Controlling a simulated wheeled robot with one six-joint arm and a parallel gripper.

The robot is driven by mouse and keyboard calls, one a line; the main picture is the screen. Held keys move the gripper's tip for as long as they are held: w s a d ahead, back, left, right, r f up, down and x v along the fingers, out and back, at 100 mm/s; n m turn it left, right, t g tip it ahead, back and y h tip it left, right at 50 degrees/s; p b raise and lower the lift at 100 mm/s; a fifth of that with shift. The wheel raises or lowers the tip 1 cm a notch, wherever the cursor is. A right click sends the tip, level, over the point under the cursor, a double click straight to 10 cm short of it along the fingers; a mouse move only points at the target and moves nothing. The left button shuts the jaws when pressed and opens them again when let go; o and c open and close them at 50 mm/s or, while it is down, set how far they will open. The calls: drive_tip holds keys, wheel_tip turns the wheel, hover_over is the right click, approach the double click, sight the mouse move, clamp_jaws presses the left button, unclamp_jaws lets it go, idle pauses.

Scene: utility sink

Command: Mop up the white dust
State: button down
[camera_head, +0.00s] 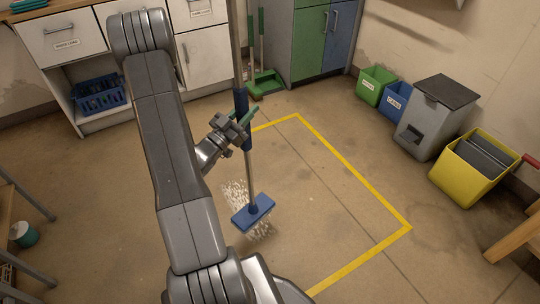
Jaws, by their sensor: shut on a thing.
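My gripper (230,127) is shut on the blue grip of a mop (242,105). The mop has a long grey pole that stands nearly upright and runs out of the top of the picture. Its blue head (253,212) is low over the floor among the white dust, seemingly touching it. The white dust (236,194) lies in a scattered patch behind and to the left of the head, with more specks in front of it. The head hides part of the patch. My arm covers the floor to the left.
A yellow line (355,174) marks the floor on the right, where the floor is clear. Green (376,84) and blue (397,101) bins, a grey bin (432,120) and a yellow bucket (470,168) stand along the right wall. A green broom and dustpan (264,82) stand behind. White cabinets (60,40) are back left.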

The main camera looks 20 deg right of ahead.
drive_tip(key=s+d+f+m+g+b, duration=0.1)
drive_tip(key=s+d+f+g+b, duration=0.1)
drive_tip(key=f+b, duration=0.3)
drive_tip(key=s+d+f+m+g+h+b, duration=0.1)
drive_tip(key=s+d+f+m+g+b, duration=0.1)
drive_tip(key=f+b, duration=0.4)
wheel_tip(320, 180, down, 2)
drive_tip(key=shift+s+d+f+g, duration=0.25)
drive_tip(key=shift+s+d+g, duration=0.45)
drive_tip(key=shift+g, duration=0.5)
drive_tip(key=shift+b, duration=0.3)
